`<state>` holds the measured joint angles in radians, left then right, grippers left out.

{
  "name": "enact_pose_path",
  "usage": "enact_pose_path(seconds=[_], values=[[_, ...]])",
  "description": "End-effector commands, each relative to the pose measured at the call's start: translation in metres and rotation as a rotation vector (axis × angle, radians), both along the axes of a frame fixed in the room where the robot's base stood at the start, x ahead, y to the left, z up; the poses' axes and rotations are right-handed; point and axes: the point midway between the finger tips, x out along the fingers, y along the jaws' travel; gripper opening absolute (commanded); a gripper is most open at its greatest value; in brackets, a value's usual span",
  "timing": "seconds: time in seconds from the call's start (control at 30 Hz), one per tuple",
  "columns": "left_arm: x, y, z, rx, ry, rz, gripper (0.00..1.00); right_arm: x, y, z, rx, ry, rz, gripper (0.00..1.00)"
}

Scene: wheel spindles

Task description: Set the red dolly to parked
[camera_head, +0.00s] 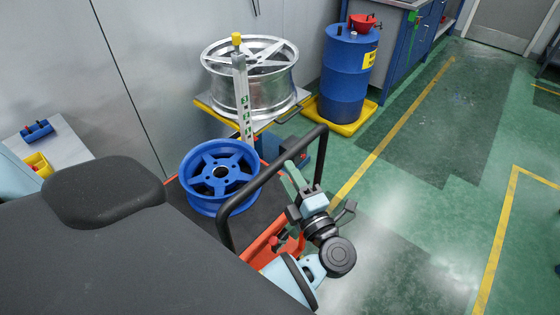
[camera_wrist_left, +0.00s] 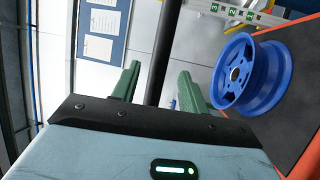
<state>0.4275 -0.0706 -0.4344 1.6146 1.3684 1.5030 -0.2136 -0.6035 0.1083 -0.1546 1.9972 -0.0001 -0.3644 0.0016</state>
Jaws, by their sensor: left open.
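The red dolly (camera_head: 262,243) stands on the floor, an orange-red frame with a dark deck and a black push handle (camera_head: 266,176). A blue wheel rim (camera_head: 219,172) lies on its deck; it also shows in the left wrist view (camera_wrist_left: 249,74). My left gripper (camera_head: 290,168) is at the right part of the handle. In the left wrist view its green fingers (camera_wrist_left: 158,78) are open, with the black handle bar (camera_wrist_left: 163,50) appearing between them and gaps on both sides. My right gripper is not in view.
Behind the dolly, a silver wheel rim (camera_head: 250,78) rests on a yellow platform (camera_head: 213,112) beside a numbered post (camera_head: 243,98). A blue drum (camera_head: 346,72) stands on a yellow tray (camera_head: 351,127). Green floor with yellow lines (camera_head: 385,145) lies open to the right.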

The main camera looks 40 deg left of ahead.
Motion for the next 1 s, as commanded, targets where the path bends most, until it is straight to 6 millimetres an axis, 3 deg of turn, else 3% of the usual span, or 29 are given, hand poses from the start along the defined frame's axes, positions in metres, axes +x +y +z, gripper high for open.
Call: enact_pose_path(seconds=[0.3,0.7,1.0], values=[[0.019,0.036,0.010,0.002,-0.002,0.000,0.44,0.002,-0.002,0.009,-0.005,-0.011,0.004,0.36],[0.021,0.041,0.009,0.001,0.000,-0.001,0.43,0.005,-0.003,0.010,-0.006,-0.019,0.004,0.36],[0.021,0.041,0.009,0.001,0.000,-0.001,0.04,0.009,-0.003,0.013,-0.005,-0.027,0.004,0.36]])
